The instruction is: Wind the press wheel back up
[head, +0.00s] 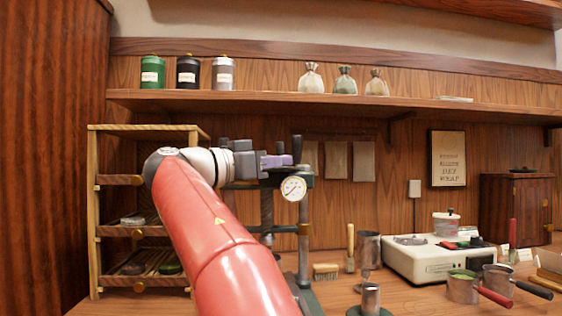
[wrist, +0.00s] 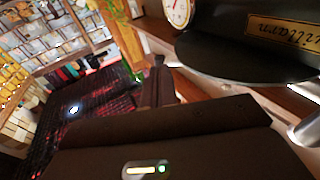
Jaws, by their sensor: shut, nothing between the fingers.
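The tea press stands on the bench in the middle of the head view, with a round white gauge (head: 293,188) and upright metal columns (head: 303,245). My gripper (head: 284,160) is at the top of the press, just above and left of the gauge, with its fingers shut and empty. A dark upright piece (head: 297,148) shows right by the fingertips; I cannot tell whether it is part of the wheel or touches them. My arm and gripper hide much of the press top. The wrist view shows the gauge (wrist: 178,12) and a dark rounded press part with a gold nameplate (wrist: 285,32).
A wooden rack (head: 93,220) stands left of the press. Several tins and pouches sit on the shelf (head: 250,100) above.

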